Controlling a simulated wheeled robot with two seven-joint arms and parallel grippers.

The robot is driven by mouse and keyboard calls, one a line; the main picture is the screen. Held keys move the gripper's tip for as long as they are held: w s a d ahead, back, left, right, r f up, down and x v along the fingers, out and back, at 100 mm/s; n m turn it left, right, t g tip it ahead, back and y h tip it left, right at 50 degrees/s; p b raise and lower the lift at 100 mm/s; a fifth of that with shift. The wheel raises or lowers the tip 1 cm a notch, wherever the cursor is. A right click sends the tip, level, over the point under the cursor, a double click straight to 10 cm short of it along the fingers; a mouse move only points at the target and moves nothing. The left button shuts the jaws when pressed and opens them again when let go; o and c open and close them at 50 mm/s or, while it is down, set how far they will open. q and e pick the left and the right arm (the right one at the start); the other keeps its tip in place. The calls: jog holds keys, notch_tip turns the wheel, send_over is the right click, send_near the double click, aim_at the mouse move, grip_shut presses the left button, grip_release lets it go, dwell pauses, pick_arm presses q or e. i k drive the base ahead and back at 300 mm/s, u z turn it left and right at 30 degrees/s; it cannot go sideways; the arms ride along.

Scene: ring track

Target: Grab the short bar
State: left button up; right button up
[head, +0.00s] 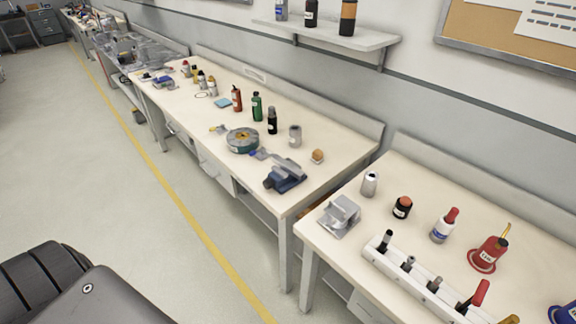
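I cannot make out a thing that is clearly a short bar in the head view. A long white rack (420,285) with several upright tools lies along the front of the near right workbench (345,262). A blue and grey vise-like tool (285,178) sits at the right end of the middle workbench (315,178). Neither of my grippers is in view, so I cannot see whether they hold anything.
A grey metal device (341,212), a silver can (370,184), a black jar (402,207) and a red oil can (490,253) stand on the near bench. A round teal-edged item (242,140) lies on the middle bench. The floor (130,205) at left is clear.

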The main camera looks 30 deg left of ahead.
aim_at(294, 171)
jog(key=u, duration=2.5)
jog(key=i, duration=3)
jog(key=z, duration=4.2)
